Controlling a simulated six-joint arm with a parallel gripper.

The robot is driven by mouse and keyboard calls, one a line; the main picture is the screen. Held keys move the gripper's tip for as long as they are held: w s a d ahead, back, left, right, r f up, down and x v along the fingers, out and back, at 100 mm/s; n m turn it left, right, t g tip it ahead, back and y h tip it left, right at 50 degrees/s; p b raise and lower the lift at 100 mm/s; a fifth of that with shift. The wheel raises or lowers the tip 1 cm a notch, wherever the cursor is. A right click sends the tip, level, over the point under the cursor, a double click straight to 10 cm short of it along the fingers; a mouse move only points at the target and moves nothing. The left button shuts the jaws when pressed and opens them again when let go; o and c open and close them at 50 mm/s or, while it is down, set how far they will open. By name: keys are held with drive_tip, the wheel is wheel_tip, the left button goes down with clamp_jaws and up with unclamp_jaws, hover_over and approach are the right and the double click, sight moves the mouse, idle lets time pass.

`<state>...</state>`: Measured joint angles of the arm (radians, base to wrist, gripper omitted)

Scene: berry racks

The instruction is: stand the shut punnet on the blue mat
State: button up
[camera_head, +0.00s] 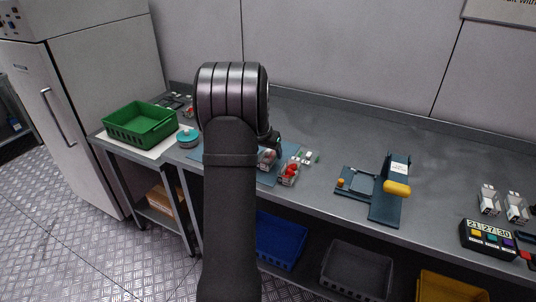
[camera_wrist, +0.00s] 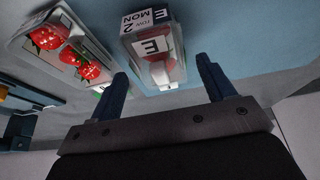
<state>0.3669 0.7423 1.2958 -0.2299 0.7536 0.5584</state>
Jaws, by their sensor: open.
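A clear punnet with a white label (camera_wrist: 155,45) and red fruit inside appears shut and is on the light-blue mat (camera_wrist: 225,25) in the wrist view. In the head view this punnet (camera_head: 267,158) is partly hidden by my arm, on the blue mat (camera_head: 268,179). My gripper (camera_wrist: 163,72) is open, its two blue fingers apart, with the labelled punnet between and just beyond the fingertips. I cannot tell if they touch it. A second clear punnet with strawberries (camera_wrist: 68,48) lies left of the fingers, and shows in the head view (camera_head: 289,174) at the mat's right edge.
A green crate (camera_head: 140,125) and a teal round object (camera_head: 188,137) are at the left. A dark blue stand with a yellow handle (camera_head: 397,188) is to the right. Empty clear punnets (camera_head: 489,200) and a timer box (camera_head: 488,240) stand farther right. Counter between is mostly clear.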

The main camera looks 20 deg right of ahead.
drive_tip(key=v, duration=0.9)
drive_tip(key=shift+r, duration=0.3)
drive_tip(key=shift+s+a, duration=0.1)
drive_tip(key=x, duration=1.1)
drive_tip(key=shift+f, duration=0.45)
drive_tip(key=shift+r, duration=1.8)
drive_tip(key=shift+f, duration=0.1)
